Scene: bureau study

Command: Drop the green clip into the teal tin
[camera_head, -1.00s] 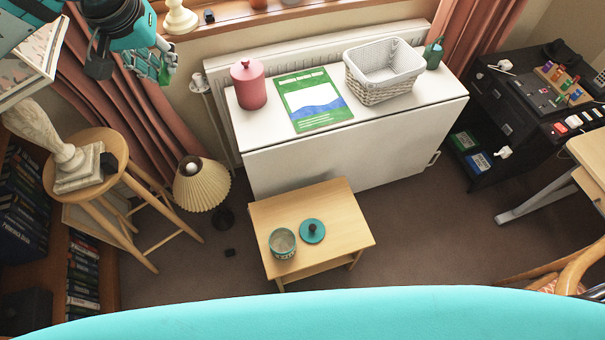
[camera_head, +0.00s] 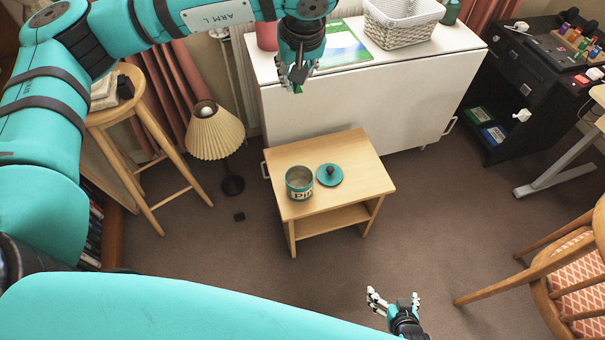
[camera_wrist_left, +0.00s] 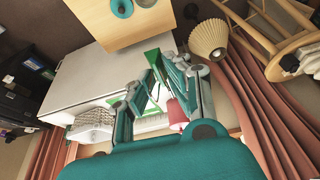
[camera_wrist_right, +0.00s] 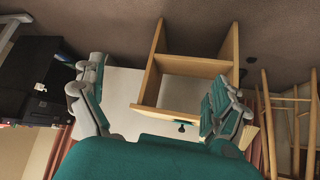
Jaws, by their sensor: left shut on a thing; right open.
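The teal tin (camera_head: 299,184) stands open and upright on the small wooden table. Its teal lid (camera_head: 330,175) with a dark knob lies beside it to the right. My left gripper (camera_head: 296,84) is shut on the green clip (camera_head: 298,90), high above and behind the tin in the head view. The clip shows between the fingertips in the left wrist view (camera_wrist_left: 153,58). My right gripper (camera_head: 393,297) is open and empty, low at the front right. In the right wrist view its fingers (camera_wrist_right: 155,95) are spread apart.
The small wooden table (camera_head: 358,155) stands before a white cabinet (camera_head: 380,105) with a wicker basket (camera_head: 401,25). A pleated lamp (camera_head: 213,135) and stool (camera_head: 118,100) stand left. A wooden chair (camera_head: 565,265) is at right. Floor around the table is mostly clear.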

